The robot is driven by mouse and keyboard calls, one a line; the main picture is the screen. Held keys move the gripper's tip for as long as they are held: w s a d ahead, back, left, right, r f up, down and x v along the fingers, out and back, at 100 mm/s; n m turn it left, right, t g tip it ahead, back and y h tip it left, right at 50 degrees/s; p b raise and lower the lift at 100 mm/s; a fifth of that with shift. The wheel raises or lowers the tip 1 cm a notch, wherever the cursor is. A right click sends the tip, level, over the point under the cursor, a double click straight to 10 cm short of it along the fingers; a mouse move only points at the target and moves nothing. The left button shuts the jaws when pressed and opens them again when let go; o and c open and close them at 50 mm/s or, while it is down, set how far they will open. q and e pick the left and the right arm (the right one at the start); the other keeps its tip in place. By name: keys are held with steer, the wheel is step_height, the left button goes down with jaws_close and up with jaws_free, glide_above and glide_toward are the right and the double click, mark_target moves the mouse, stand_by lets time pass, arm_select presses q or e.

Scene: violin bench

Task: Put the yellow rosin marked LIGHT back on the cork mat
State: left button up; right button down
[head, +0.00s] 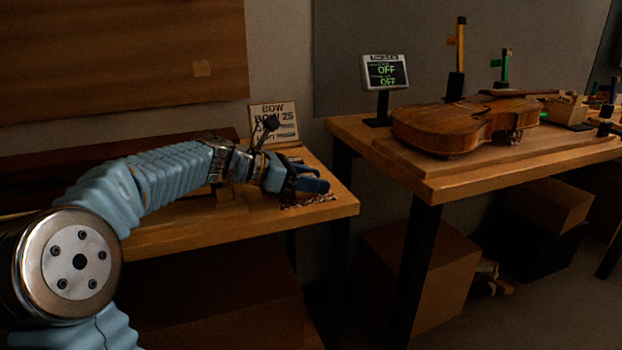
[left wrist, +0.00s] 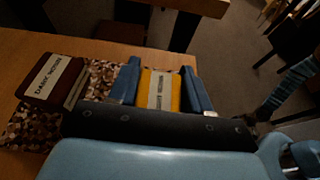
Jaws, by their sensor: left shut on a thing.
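My left gripper (head: 314,186) is over the front right corner of the left bench. In the left wrist view its two blue fingers (left wrist: 163,90) are shut on the yellow rosin (left wrist: 158,88), which has a pale label whose words I cannot read clearly. The speckled brown cork mat (left wrist: 102,76) lies left of the fingers on the bench, and a bit of it (head: 322,199) shows below the gripper in the head view. I cannot tell whether the rosin touches the mat.
A dark rosin block (left wrist: 48,80) with a label lies on the mat, left of the gripper. A BOW sign (head: 275,122) stands behind the gripper. Right of a gap, another bench holds a violin (head: 455,125) and a small OFF display (head: 386,71).

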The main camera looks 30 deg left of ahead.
arm_select(q)
steer(key=shift+f, duration=0.1)
steer(key=o, duration=1.1)
steer(key=v, duration=1.3)
steer(key=shift+s+a, duration=0.15)
steer(key=shift+a, duration=0.05)
steer(key=shift+s+a, duration=0.1)
steer(key=shift+s, duration=0.05)
